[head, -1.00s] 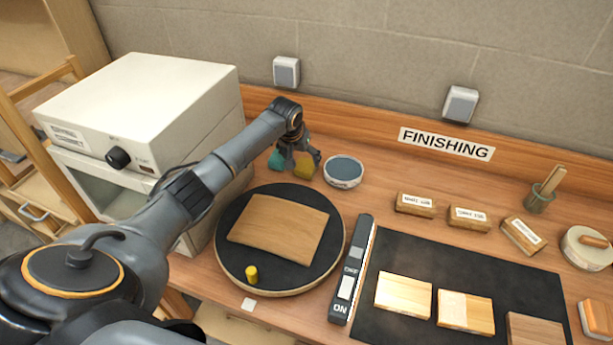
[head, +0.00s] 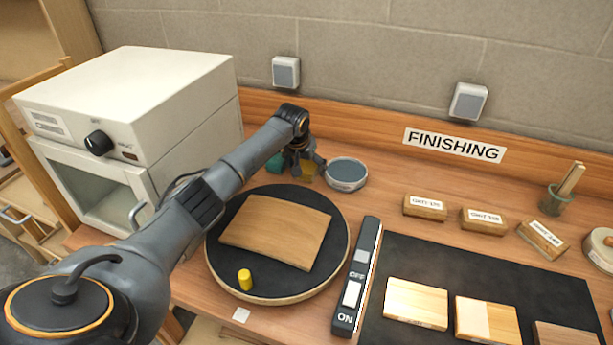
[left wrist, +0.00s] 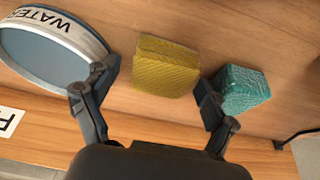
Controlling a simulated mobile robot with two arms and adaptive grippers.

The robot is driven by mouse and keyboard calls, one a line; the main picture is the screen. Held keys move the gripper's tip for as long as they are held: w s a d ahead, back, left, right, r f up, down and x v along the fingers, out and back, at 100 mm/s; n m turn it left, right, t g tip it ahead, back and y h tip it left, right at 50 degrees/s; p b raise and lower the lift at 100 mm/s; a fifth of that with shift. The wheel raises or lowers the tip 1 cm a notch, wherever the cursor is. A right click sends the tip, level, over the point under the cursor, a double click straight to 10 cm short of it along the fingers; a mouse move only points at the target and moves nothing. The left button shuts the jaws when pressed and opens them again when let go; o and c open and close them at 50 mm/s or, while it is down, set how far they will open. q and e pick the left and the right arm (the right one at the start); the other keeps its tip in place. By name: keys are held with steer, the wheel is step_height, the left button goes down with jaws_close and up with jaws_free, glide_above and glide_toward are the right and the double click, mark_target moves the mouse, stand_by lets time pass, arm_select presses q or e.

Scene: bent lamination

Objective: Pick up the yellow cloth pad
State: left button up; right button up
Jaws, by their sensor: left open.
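The yellow cloth pad (left wrist: 165,67) lies on the wooden bench in the left wrist view, between and just beyond the fingertips of my left gripper (left wrist: 145,95). The gripper is open, and nothing is held in it. In the head view the pad (head: 308,171) is mostly hidden behind my left gripper (head: 304,168), which is down near the bench. My right gripper is not in view.
A teal pad (left wrist: 242,89) sits close beside the right finger. A round water dish (left wrist: 45,50) stands close to the left finger. A round black turntable (head: 225,265) carries a bent wood sheet (head: 275,230) and a yellow peg (head: 245,279). A white oven (head: 130,105) stands at left.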

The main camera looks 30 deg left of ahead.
mark_target(308, 164)
arm_select(q)
steer(key=c, duration=1)
steer(key=shift+c, duration=0.2)
steer(key=shift+r, duration=0.1)
steer(key=shift+r, duration=0.35)
step_height(308, 164, up, 2)
steer(key=shift+r+b, duration=0.2)
steer(key=shift+b, duration=0.5)
steer(key=s+d+r+b, duration=0.2)
steer(key=s+d+r, duration=0.7)
steer(key=d+r, duration=0.1)
steer(key=shift+s, duration=0.3)
